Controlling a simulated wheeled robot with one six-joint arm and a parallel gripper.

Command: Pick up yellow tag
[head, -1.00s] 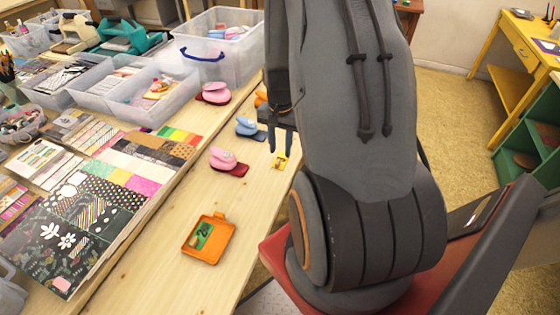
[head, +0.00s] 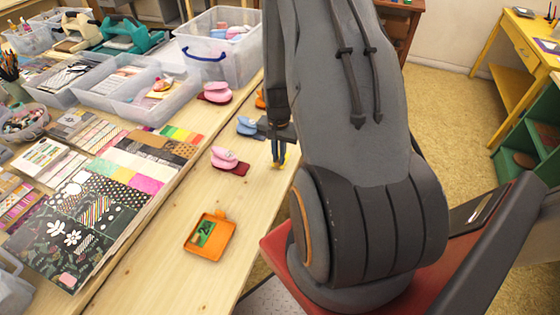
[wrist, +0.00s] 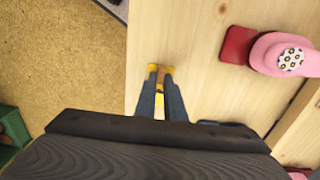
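The yellow tag (wrist: 159,98) is small and lies on the wooden table, mostly hidden by my gripper. In the wrist view, yellow shows between the fingers and at their tips. In the head view, only bits of yellow show around the fingers. My gripper (wrist: 160,78) points down at the tag, its two dark blue-grey fingers apart with a narrow gap between them. It also shows in the head view (head: 278,160), low over the table near its right edge. I see no clear sign that the fingers press on the tag.
A pink stamp with a dark red pad (head: 228,160) and a blue stamp (head: 248,126) stand left of my gripper. An orange open case (head: 210,235) with a green tag lies nearer. Clear bins (head: 225,70) stand behind. Bare wood (head: 160,265) is free in front.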

